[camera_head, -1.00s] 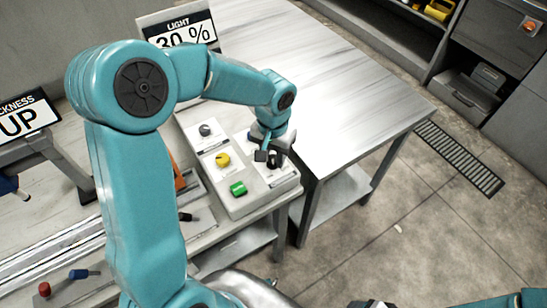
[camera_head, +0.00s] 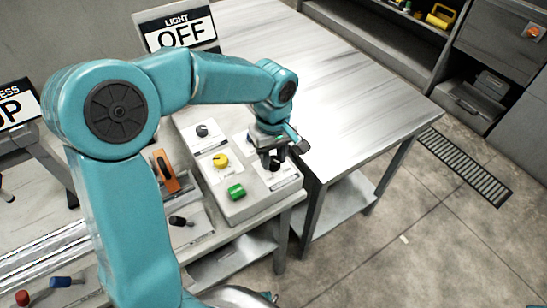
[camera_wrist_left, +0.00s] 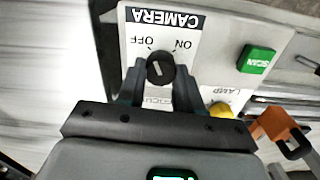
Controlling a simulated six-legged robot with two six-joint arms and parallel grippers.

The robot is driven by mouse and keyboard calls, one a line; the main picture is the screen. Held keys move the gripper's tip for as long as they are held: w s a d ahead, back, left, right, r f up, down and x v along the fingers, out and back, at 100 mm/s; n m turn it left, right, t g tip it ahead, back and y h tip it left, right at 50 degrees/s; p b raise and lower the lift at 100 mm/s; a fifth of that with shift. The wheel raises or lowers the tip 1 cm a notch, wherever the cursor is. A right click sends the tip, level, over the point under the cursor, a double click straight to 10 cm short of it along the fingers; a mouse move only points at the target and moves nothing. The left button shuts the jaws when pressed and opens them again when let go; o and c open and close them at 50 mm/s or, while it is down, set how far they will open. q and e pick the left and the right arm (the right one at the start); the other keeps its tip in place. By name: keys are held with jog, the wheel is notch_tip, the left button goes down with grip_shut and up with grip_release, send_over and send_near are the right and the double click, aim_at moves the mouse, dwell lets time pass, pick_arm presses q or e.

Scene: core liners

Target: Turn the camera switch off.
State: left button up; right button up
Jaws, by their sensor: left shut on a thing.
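The camera switch (camera_wrist_left: 160,68) is a round black knob on a white plate printed CAMERA, ON and OFF, upside down in the left wrist view. A pale mark shows on its face; I cannot tell clearly which label it points to. My left gripper (camera_wrist_left: 160,86) is shut on the knob, one dark finger on each side. In the head view the left gripper (camera_head: 276,160) is over the front right corner of the grey control box (camera_head: 225,207), and the fingers partly hide the knob. My right gripper is not in view.
The box also carries a yellow knob (camera_head: 220,160), a green button (camera_head: 236,192) and a dark knob (camera_head: 202,130). A LIGHT sign (camera_head: 180,32) behind reads OFF. The metal table (camera_head: 350,85) at right is clear.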

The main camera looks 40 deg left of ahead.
aim_at(272, 159)
pick_arm(q)
jog(key=shift+r+n+b, duration=0.15)
jog(key=shift+n+b, duration=0.35)
jog(key=shift+n, duration=1.4)
jog(key=o, duration=1)
jog(key=shift+o, duration=0.2)
notch_tip(272, 159, up, 16)
jog(key=p, duration=0.2)
jog(key=shift+r+p, duration=0.15)
jog(key=shift+p, duration=0.15)
jog(key=shift+s, duration=0.15)
